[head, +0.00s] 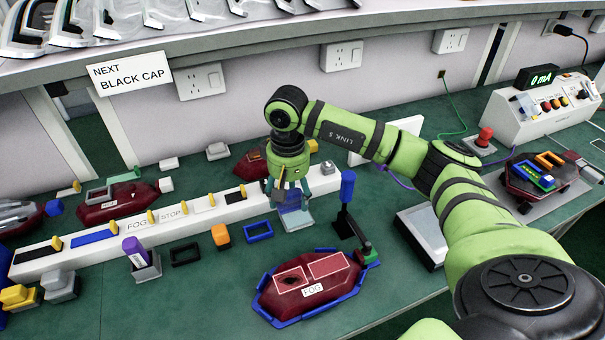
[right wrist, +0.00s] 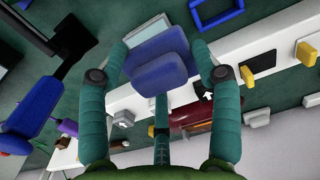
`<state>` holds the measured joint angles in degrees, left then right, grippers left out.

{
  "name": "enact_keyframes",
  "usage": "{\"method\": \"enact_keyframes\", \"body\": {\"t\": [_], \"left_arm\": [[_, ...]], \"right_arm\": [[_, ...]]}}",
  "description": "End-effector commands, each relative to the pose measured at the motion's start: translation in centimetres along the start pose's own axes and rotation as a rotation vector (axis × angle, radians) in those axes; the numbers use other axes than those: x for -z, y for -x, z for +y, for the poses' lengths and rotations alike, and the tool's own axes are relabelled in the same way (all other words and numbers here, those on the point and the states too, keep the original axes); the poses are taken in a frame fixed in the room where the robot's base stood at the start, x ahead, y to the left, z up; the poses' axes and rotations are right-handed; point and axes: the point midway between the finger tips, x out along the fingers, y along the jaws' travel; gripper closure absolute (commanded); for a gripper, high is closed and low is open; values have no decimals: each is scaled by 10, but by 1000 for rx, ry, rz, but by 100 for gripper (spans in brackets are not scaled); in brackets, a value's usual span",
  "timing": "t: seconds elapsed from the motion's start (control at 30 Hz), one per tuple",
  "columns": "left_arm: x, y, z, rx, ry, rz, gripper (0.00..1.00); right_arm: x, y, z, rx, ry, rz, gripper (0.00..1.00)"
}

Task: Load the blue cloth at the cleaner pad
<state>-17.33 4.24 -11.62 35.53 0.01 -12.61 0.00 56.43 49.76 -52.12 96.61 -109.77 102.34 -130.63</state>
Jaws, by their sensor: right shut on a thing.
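My right gripper (head: 288,190) points down over the front edge of the long white strip, beyond the red fog lamp. In the right wrist view its teal fingers (right wrist: 160,75) are around a blue piece with a rounded lower part, which looks like the blue cloth (right wrist: 162,70), and are shut on it. In the head view the blue cloth (head: 293,202) hangs just below the fingertips, partly hidden by them. A pale plate, perhaps the cleaner pad (head: 299,224), lies right under it; whether they touch I cannot tell. My left gripper is not in view.
A red fog lamp (head: 330,293) sits in a blue cradle in front. A blue-handled lever (head: 347,188) stands close right of the gripper. A blue frame (head: 258,232), orange block (head: 221,236) and purple bottle (head: 134,252) are to the left. The white strip (head: 232,209) runs behind.

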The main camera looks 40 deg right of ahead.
Motion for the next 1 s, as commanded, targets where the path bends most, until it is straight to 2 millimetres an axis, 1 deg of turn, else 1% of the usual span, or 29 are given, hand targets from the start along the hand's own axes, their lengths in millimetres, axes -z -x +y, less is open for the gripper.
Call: {"method": "enact_keyframes", "body": {"t": [0.03,0.1,0.2,0.43,0.7,0.8,1.0], "left_arm": [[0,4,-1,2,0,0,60],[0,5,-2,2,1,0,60],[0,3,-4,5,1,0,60],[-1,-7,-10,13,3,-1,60],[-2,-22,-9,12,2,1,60],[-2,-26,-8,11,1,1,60],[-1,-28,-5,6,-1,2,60]], "right_arm": [[6,0,9,-3,-17,-2,62],[11,-2,17,-6,-27,-2,62],[14,-6,21,-7,-31,-1,62],[13,-23,20,-7,-30,-1,62],[13,-52,20,-8,-30,-1,62],[13,-60,20,-7,-30,-1,62],[13,-64,21,-7,-30,1,62]]}}
